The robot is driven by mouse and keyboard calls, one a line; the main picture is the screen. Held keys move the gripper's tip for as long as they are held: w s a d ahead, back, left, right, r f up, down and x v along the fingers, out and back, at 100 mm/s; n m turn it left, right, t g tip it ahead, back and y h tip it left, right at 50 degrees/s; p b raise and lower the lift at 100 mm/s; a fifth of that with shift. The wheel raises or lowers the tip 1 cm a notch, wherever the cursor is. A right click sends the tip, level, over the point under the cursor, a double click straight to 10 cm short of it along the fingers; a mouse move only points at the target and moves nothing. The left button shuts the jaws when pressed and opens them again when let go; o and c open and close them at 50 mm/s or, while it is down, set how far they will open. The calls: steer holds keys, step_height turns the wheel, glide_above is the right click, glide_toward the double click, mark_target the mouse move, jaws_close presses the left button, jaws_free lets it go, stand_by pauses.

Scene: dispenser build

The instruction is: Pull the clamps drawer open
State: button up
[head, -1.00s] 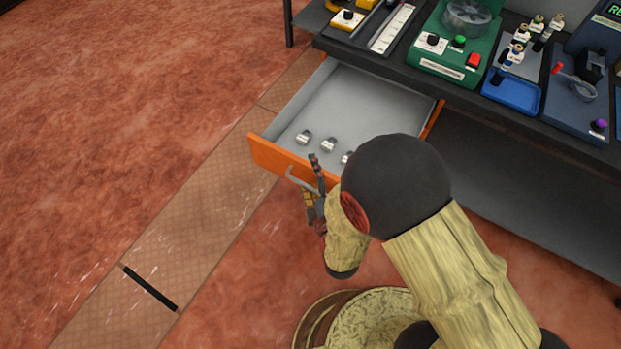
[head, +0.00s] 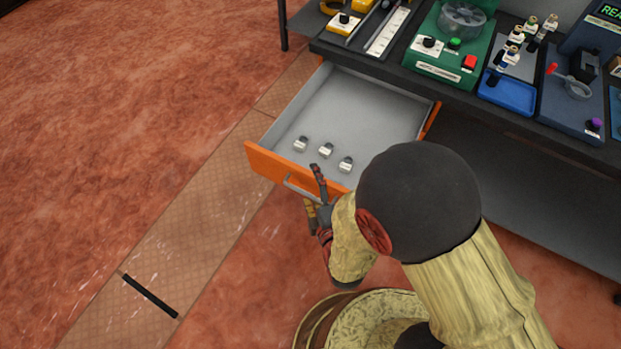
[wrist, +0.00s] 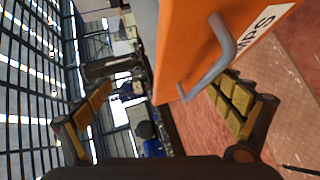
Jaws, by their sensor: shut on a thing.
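The clamps drawer (head: 268,163) has an orange front and a grey inside, and stands well out from under the bench. Three small silver clamps lie in it near the front. Its grey bar handle (head: 298,187) is on the front face. In the wrist view the handle (wrist: 218,62) and part of a white label ending in "PS" (wrist: 262,32) show close up. My gripper (head: 318,194) is at the right part of the handle, one finger above the front's edge and one below.
The dark bench top (head: 385,68) carries a green device (head: 445,45), a blue tray (head: 508,94) and other tools. A lower grey shelf (head: 530,195) lies right of the drawer. The red floor left of the drawer is clear.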

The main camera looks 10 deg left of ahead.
steer(key=shift+o, duration=0.2)
steer(key=shift+s+d+r, duration=0.5)
steer(key=shift+s+r, duration=0.1)
steer(key=shift+s, duration=0.15)
steer(key=shift+s+d+r, duration=0.45)
steer(key=shift+s+r, duration=0.1)
steer(key=shift+s, duration=0.15)
steer(key=shift+p+v, duration=0.35)
steer(key=shift+v, duration=0.55)
steer(key=c, duration=1.2)
steer(key=shift+s+d+f, duration=0.15)
steer(key=shift+f, duration=0.15)
steer(key=shift+c, duration=0.4)
steer(key=shift+s+d, duration=0.25)
steer(key=shift+s, duration=0.25)
steer(key=shift+s+d, duration=0.25)
steer(key=shift+s, duration=0.2)
